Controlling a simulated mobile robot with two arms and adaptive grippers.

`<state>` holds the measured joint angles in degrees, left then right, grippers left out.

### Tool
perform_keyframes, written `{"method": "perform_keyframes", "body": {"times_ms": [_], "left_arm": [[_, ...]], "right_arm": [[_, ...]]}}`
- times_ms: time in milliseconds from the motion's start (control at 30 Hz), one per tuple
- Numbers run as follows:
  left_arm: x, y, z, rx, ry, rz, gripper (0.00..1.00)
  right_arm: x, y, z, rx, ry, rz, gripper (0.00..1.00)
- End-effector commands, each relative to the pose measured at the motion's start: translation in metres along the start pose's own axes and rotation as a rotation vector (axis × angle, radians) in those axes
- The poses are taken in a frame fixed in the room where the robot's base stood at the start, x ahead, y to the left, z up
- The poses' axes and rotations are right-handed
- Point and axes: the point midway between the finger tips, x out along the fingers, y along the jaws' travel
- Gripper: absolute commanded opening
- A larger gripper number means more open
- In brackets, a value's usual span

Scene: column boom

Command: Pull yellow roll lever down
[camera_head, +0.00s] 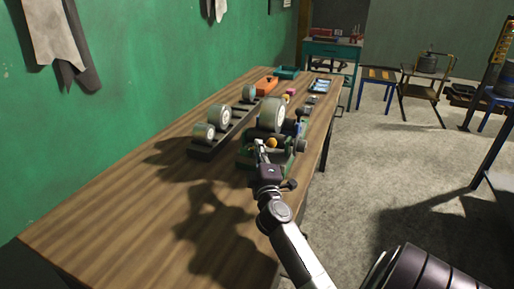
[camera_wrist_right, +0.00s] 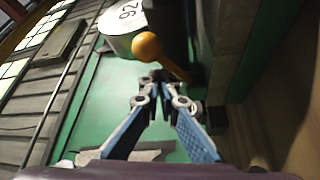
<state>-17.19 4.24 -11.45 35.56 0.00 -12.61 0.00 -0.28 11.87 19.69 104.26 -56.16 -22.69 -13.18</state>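The yellow roll lever shows as a round yellow-orange knob (camera_head: 271,143) on the green machine (camera_head: 246,160) on the bench. In the right wrist view the knob (camera_wrist_right: 147,45) sits on a short orange stem that slants down to the right, in front of a white cylinder marked 92 (camera_wrist_right: 122,20). My right gripper (camera_head: 261,147) is at the machine, just left of the knob. In the wrist view its fingertips (camera_wrist_right: 156,82) meet below the knob, with nothing seen between them. Contact with the lever cannot be made out. My left gripper is not in view.
A dark rail with pale rollers (camera_head: 203,132) stands left of the machine. The near part of the wooden bench (camera_head: 130,215) is clear. The green wall (camera_head: 130,90) runs along the left.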

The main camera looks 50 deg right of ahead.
Motion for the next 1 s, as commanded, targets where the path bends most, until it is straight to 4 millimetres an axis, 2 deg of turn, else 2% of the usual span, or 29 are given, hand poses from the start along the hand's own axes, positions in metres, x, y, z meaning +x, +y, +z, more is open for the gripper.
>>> {"method": "perform_keyframes", "body": {"times_ms": [33,167,267,533,700,1000], "left_arm": [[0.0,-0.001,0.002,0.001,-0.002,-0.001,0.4],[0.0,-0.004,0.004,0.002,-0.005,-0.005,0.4],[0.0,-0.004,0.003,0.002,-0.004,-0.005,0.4],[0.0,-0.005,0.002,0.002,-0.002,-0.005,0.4],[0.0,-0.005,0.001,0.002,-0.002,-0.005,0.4],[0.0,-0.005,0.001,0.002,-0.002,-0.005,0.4]], "right_arm": [[-0.001,-0.006,0.008,-0.004,-0.018,-0.011,0.0],[-0.006,-0.007,0.008,-0.003,-0.018,-0.013,0.0],[-0.019,-0.008,0.007,-0.002,-0.017,-0.014,0.0],[-0.078,-0.004,0.002,0.0,-0.009,-0.008,0.0],[-0.105,-0.002,-0.001,0.0,-0.004,-0.005,0.0],[-0.121,0.0,-0.003,-0.003,0.001,0.0,0.0]]}}
